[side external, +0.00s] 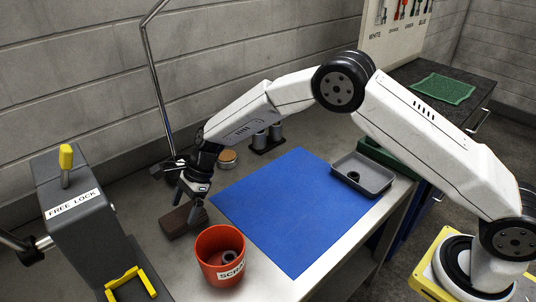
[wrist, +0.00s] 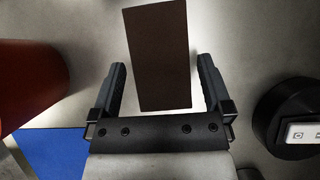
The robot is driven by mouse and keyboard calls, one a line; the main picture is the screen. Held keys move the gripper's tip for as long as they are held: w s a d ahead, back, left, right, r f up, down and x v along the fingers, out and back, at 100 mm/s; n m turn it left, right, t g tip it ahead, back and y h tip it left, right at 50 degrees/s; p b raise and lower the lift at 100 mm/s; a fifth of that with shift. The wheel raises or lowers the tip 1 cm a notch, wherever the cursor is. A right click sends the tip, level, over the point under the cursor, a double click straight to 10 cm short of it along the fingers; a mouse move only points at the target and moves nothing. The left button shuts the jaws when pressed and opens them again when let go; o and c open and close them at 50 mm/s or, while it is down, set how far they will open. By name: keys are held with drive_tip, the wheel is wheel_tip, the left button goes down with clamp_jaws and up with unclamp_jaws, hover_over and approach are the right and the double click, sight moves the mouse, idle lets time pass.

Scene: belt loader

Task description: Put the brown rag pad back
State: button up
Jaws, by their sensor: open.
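The brown rag pad (side external: 175,222) lies flat on the metal bench, left of the blue mat. It is a dark brown rectangle in the wrist view (wrist: 158,55). My gripper (side external: 185,207) is low over the right end of the pad. In the wrist view my gripper (wrist: 160,82) is open, with one finger on each side of the pad's near end. Gaps show between both fingers and the pad, and nothing is held.
A red scrap bin (side external: 221,243) stands close in front of my gripper; it also shows in the wrist view (wrist: 28,85). The blue mat (side external: 285,205) is clear. A grey tray (side external: 378,179) holds a dark ring. The grey FREE LOCK unit (side external: 75,215) stands at left.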

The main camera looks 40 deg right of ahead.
drive_tip(key=v, duration=0.9)
drive_tip(key=shift+d+r, duration=0.2)
drive_tip(key=shift+r, duration=0.15)
drive_tip(key=s+d+n+t+h, duration=0.1)
drive_tip(key=s+d+n+h, duration=0.2)
drive_tip(key=s+d+n, duration=0.6)
drive_tip(key=s+d+n+t+h, duration=0.1)
drive_tip(key=s+d+n+h, duration=0.2)
drive_tip(key=s+d+n, duration=0.6)
drive_tip(key=shift+s+d+t+h, duration=0.3)
drive_tip(key=shift+s+d, duration=0.95)
drive_tip(key=shift+s, duration=2.7)
